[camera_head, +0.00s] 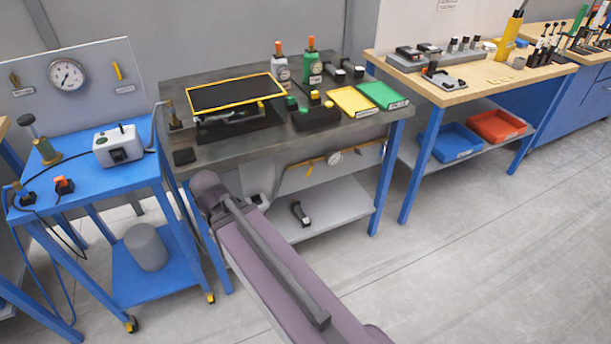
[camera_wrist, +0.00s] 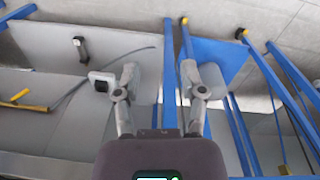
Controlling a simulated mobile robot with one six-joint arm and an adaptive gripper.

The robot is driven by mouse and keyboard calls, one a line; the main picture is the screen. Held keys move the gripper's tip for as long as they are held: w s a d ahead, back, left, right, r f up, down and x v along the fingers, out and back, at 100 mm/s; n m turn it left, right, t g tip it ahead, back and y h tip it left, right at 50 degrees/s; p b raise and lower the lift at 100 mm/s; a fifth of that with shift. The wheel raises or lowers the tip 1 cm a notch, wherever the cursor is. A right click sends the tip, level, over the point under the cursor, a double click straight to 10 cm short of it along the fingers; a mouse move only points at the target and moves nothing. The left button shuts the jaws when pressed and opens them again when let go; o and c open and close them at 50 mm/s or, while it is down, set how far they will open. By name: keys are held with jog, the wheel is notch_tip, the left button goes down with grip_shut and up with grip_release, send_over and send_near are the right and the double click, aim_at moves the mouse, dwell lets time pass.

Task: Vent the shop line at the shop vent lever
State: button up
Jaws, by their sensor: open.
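No lever is readable by label as the shop vent lever. A yellow lever-like piece (camera_head: 117,71) sits on the upright panel of the blue cart, right of a round gauge (camera_head: 67,75). Another yellow piece (camera_head: 311,166) lies on a low panel under the grey workbench, near a second gauge (camera_head: 334,157). In the wrist view a yellow bar (camera_wrist: 20,97) shows at the left, apart from the fingers. My gripper (camera_wrist: 170,76) is open and empty, over the lower-shelf area. My arm hides the gripper in the head view.
The blue cart (camera_head: 85,180) stands left with hoses and a grey cylinder (camera_head: 146,248). Clear floor (camera_head: 470,260) lies right.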

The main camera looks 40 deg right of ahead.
jog(key=w+d+f+m+t+h+b, duration=0.1)
jog(key=w+d+f+m+h+b, duration=0.3)
jog(key=d, duration=0.4)
jog(key=w+d+f+m+t+h+b, duration=0.2)
jog(key=w+d+f+m+b, duration=0.25)
jog(key=d, duration=0.45)
jog(key=m+t+h+b, duration=0.2)
jog(key=m+h+b, duration=0.5)
jog(key=b, duration=0.5)
send_near(308, 173)
jog(key=shift+s+a+r+m+y, duration=0.15)
jog(key=shift+s+a+r+m, duration=0.1)
jog(key=shift+a+r, duration=0.3)
jog(key=shift+s+a+r+m+y, duration=0.15)
jog(key=shift+s+a+r, duration=0.2)
jog(key=shift+a, duration=0.25)
jog(key=shift+b+x, duration=2.45)
jog(key=shift+x, duration=4.45)
jog(key=shift+w+a+f, duration=0.1)
